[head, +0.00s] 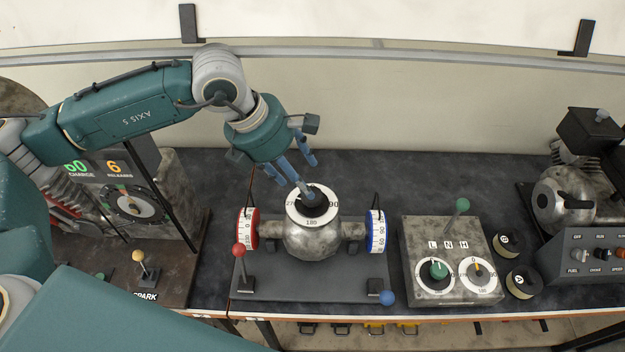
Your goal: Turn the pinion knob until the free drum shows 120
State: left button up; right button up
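The pinion knob (319,209) is a dark knob on a white numbered dial on top of a round metal housing (312,241). A red-rimmed drum (248,229) with a number scale sits on the left of the housing, a blue-rimmed one (376,231) on the right. Their readings are too small to tell surely; neither is named as the free drum. My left gripper (303,187) reaches down from the upper left, its blue-grey fingers at the knob's upper left side. Whether they grip the knob is unclear. My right gripper is out of view.
A red-knobbed lever (239,251) stands upright at the left; a blue-knobbed lever (387,297) is low at the right. A metal box (447,252) with a green-knobbed lever and two dials stands at right. The bench behind the housing is clear.

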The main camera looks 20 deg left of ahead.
pick_arm(q)
jog(key=p+x, duration=0.2)
jog(key=x, duration=0.4)
jog(key=shift+s+f+p, duration=0.1)
jog(key=shift+p, duration=0.3)
jog(key=shift+f, duration=0.45)
jog(key=shift+d, duration=0.1)
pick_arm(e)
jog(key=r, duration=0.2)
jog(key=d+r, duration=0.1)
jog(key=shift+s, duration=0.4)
pick_arm(q)
jog(key=c, duration=1.1)
jog(key=m+b, duration=0.1)
jog(key=b, duration=0.2)
jog(key=shift+f+b, duration=0.25)
jog(key=shift+b, duration=0.1)
jog(key=shift+c, duration=0.2)
jog(key=shift+r+m+b, duration=0.25)
jog(key=shift+m+b, duration=0.05)
jog(key=shift+b, duration=0.1)
jog(key=shift+r, duration=0.15)
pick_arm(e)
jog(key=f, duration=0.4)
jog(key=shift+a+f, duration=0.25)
